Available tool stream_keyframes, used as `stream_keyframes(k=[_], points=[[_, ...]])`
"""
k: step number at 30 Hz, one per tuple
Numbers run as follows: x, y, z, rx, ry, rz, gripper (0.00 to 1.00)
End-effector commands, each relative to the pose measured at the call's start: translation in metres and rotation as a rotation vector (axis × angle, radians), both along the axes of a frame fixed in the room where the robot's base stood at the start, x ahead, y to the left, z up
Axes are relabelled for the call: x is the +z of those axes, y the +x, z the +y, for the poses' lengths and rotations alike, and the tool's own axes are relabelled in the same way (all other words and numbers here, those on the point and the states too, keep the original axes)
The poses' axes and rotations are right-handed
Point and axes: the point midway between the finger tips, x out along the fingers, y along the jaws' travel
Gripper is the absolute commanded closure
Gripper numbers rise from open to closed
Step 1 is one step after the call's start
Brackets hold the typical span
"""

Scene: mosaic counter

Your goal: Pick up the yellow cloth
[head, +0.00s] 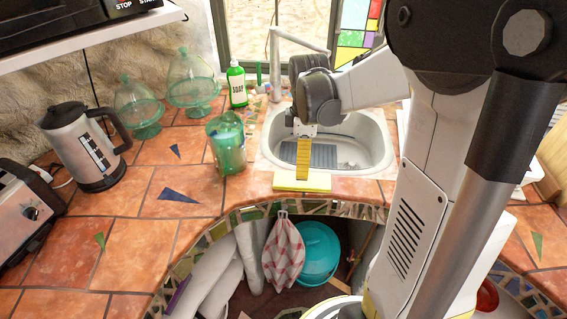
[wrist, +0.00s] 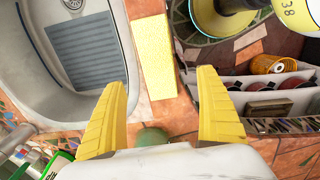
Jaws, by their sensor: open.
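The yellow cloth (head: 302,182) lies flat on the counter's front rim, along the near edge of the sink. In the wrist view it is a long yellow strip (wrist: 152,60) ahead of my fingers. My gripper (head: 303,176) points down over the cloth in the head view, its yellow finger overlapping the cloth there. In the wrist view my gripper (wrist: 161,80) is open, with its two yellow fingers wide apart and nothing held. The cloth's near end lies between the fingertips in that picture. I cannot tell the exact height of the fingertips above it.
The sink (head: 345,165) is just behind the cloth, under a tall faucet (head: 274,60). A green glass jar (head: 228,145) stands left of the sink, with a green soap bottle (head: 237,84) behind it. A kettle (head: 80,145) stands far left. The counter edge drops off in front.

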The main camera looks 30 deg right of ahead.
Motion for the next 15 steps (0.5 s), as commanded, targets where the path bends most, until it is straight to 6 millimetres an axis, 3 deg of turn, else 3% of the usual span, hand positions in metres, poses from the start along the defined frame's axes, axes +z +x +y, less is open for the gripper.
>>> stream_keyframes(k=[3, 11, 15], points=[[-0.025, 0.0, 0.0, -0.001, -0.001, -0.001, 0.15], [-0.045, 0.001, 0.0, -0.002, 0.0, -0.002, 0.15], [-0.064, 0.003, -0.002, -0.002, 0.0, -0.002, 0.15]])
